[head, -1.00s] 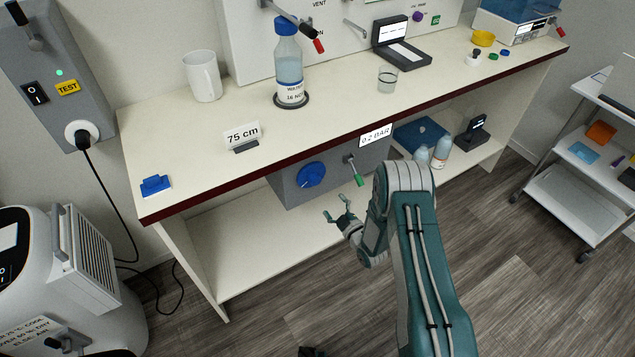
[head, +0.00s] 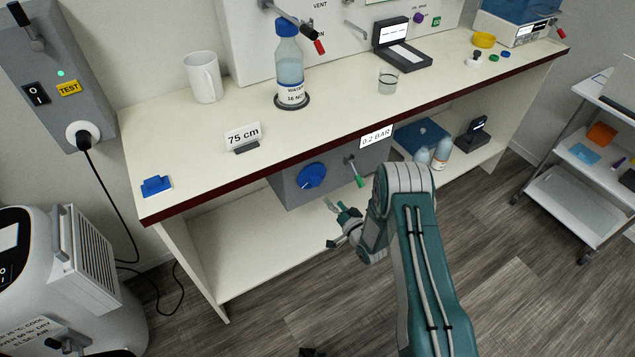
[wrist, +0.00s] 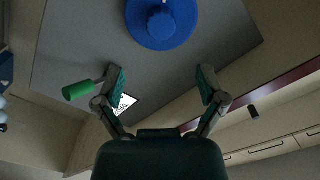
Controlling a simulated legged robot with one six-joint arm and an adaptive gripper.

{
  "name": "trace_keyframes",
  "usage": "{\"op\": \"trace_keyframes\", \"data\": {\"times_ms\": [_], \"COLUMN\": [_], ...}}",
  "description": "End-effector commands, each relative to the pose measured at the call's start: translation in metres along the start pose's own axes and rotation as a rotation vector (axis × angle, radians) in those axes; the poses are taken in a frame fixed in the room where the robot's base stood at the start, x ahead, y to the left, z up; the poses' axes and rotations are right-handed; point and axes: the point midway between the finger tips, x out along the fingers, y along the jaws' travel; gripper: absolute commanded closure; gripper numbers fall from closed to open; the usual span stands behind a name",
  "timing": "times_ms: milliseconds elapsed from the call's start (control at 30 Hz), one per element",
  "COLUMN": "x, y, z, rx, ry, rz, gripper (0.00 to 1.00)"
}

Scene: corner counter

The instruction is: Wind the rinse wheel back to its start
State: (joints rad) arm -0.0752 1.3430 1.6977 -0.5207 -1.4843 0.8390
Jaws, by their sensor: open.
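The rinse wheel is most likely the round blue knob (head: 312,175) on the front of a grey box (head: 288,190) under the counter. In the wrist view the blue knob (wrist: 161,20) is at the top centre, with a raised hub and a small pale mark near the frame edge. My gripper (head: 333,222) is below and slightly right of the knob in the head view, apart from it. In the wrist view my gripper (wrist: 160,78) is open and empty, its fingers spread on either side below the knob.
A lever with a green handle (head: 359,181) sticks out right of the knob; its green grip (wrist: 78,90) is close to my left finger in the wrist view. The counter edge (head: 250,170) overhangs the box. Bottles (head: 440,153) stand on the shelf to the right.

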Motion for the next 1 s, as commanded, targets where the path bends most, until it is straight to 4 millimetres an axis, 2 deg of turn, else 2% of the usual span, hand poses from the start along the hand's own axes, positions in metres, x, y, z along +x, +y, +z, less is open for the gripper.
{"op": "trace_keyframes", "data": {"times_ms": [500,700,967,1000], "x": [0.085,0.1,0.102,0.101], "y": [0.0,-0.001,0.0,0.0], "z": [0.001,0.001,0.0,0.0], "rx": [-0.003,-0.003,-0.003,-0.003], "ry": [0.0,-0.001,-0.001,-0.001], "rz": [-0.002,-0.001,0.0,0.0], "gripper": [0.1,0.1,0.1,0.14]}}
